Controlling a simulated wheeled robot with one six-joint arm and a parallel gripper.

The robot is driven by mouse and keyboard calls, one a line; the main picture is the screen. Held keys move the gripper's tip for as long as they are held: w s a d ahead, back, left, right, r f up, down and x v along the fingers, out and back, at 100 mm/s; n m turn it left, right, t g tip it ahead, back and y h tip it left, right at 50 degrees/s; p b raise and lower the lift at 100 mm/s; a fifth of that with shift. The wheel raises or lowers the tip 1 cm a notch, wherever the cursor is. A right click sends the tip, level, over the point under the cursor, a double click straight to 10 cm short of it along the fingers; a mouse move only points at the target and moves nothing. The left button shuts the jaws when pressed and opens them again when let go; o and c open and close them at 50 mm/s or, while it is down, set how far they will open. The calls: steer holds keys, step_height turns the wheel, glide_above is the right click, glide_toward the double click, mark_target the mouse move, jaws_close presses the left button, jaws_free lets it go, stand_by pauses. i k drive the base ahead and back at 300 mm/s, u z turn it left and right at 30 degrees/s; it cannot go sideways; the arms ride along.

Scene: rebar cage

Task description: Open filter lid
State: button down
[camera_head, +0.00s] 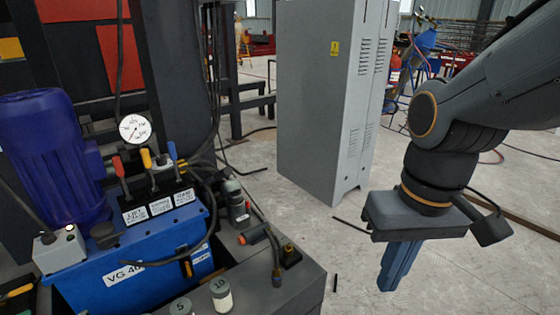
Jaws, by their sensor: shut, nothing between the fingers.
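My gripper (390,283) hangs at the right, pointing down over the concrete floor. Its two blue fingers are together and hold nothing. It is well apart from the blue hydraulic unit (70,282) at the lower left. A dark round cap (104,235) sits on top of the blue tank. A dark canister with a grey top (237,205) stands right of the tank. Two small pale cylinders with dark tops marked 5 (181,307) and 10 (221,295) stand at the bottom. I cannot tell which of these tops is the filter lid.
A blue motor (55,165), a pressure gauge (135,129) and levers with red, yellow and blue handles (146,160) rise from the unit. Hoses run beside it. A tall grey cabinet (318,100) stands behind. Floor between the unit and my gripper is mostly clear.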

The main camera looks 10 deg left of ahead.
mark_target(228, 179)
steer(key=u, duration=0.1)
steer(key=i, duration=0.6)
steer(key=u, duration=0.8)
steer(key=i, duration=0.4)
steer(key=u, duration=0.4)
